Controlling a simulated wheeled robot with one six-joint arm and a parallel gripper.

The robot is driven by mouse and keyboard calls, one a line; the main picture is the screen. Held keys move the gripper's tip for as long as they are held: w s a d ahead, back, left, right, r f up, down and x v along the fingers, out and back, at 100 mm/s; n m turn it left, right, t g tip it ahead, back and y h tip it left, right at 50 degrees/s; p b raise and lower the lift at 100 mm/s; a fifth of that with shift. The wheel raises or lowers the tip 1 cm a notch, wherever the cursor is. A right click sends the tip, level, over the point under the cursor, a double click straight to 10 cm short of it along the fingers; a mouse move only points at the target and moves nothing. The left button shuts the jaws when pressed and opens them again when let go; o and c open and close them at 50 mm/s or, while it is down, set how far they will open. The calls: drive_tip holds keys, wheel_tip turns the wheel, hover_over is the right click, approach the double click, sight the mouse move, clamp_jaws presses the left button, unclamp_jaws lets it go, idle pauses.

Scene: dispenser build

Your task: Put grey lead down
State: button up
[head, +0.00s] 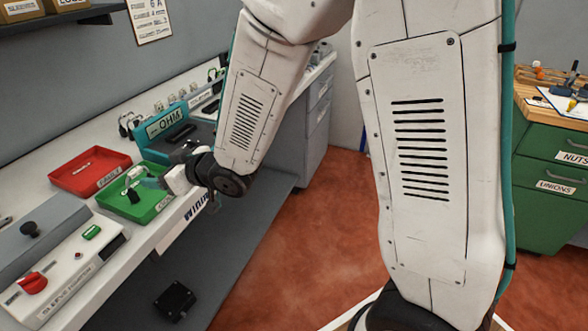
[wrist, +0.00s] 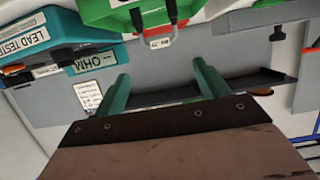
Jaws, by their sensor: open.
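My gripper (head: 150,180) is at the right side of this tray, partly hidden by my wrist. In the wrist view my gripper (wrist: 160,72) has its two teal fingers wide apart, with nothing between them. The lead appears beyond the fingertips, apart from them.
A red tray (head: 88,168) lies left of the green one. The teal lead tester (head: 165,124) marked OHM stands behind, close to my wrist. A grey and white device (head: 75,262) with a red knob is at the front left.

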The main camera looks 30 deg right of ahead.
drive_tip(key=s+d+r+m+g+h, duration=0.1)
drive_tip(key=s+d+r+m+h, duration=0.15)
drive_tip(key=d, duration=0.35)
drive_tip(key=s+d+r+m+g+h, duration=0.1)
drive_tip(key=s+d+r+g+h, duration=0.1)
drive_tip(key=s+d+h, duration=0.3)
drive_tip(key=s+d+r+m+g+h, duration=0.1)
drive_tip(key=s+d+r, duration=0.15)
drive_tip(key=d, duration=0.55)
drive_tip(key=s+d+r+m+g, duration=0.1)
drive_tip(key=s+d+g, duration=0.1)
drive_tip(key=s, duration=0.9)
drive_tip(key=s+d+r+m+g, duration=0.2)
drive_tip(key=s+g, duration=0.2)
drive_tip(key=s, duration=0.7)
drive_tip(key=shift+d, duration=0.35)
drive_tip(key=shift+r, duration=0.1)
